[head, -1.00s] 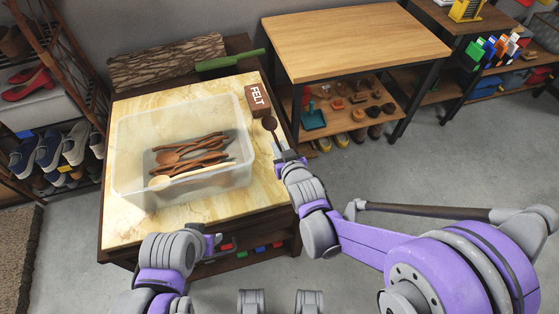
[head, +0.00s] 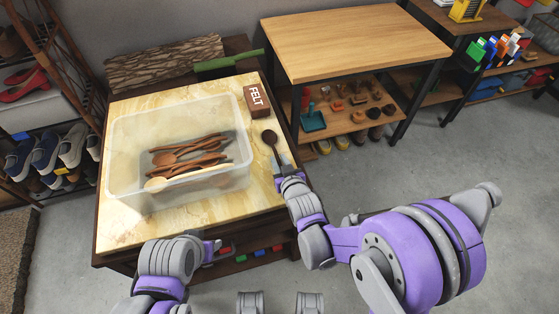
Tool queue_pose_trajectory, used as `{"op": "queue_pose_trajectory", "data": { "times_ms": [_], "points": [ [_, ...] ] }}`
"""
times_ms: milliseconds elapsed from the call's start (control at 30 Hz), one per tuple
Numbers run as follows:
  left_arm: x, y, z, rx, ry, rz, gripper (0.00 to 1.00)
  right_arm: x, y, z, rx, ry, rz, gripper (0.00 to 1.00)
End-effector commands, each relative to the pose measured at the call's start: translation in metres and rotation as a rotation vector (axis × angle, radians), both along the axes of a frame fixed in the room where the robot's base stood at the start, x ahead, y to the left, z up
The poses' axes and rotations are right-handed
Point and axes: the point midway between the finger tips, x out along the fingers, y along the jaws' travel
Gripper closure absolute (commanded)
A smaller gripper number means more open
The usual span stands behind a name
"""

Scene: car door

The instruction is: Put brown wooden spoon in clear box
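A dark brown wooden spoon (head: 269,138) is at the right edge of the marble-topped table, bowl pointing away from me. My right gripper (head: 283,166) is shut on its handle, which is partly hidden by the fingers. I cannot tell clearly how high the spoon is above the tabletop. The clear box (head: 119,190) stands left of it on the table, holding several brown wooden spoons (head: 185,150) and a pale one (head: 157,184). My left gripper (head: 213,246) is low at the table's front edge, apart from the box; its fingers are too small to judge.
A brown block marked FELT (head: 257,101) lies behind the spoon, right of the box. A log (head: 165,60) and a green-handled tool (head: 230,61) lie at the back. The marble tabletop (head: 125,232) is bare in front of the box. A wooden table (head: 355,40) stands at right.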

Motion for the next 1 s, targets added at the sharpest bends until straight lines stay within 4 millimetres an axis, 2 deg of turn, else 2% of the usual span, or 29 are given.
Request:
{"op": "queue_pose_trajectory", "data": {
  "times_ms": [33,100,467,1000],
  "points": [
    [0.000,0.000,0.001,0.000,0.000,0.000,0.53,0.000,0.000,0.001,0.000,0.000,0.000,0.62],
    [0.000,0.000,0.001,0.000,0.000,0.000,0.53,0.000,0.000,0.001,0.000,0.000,0.000,0.52],
    [0.000,0.000,0.006,0.000,-0.002,0.000,0.53,0.000,0.000,0.002,0.000,-0.001,0.000,0.52],
    [0.000,0.000,0.013,0.000,-0.004,0.000,0.53,-0.083,-0.029,0.041,0.000,0.000,0.000,0.52]
  ]
}}
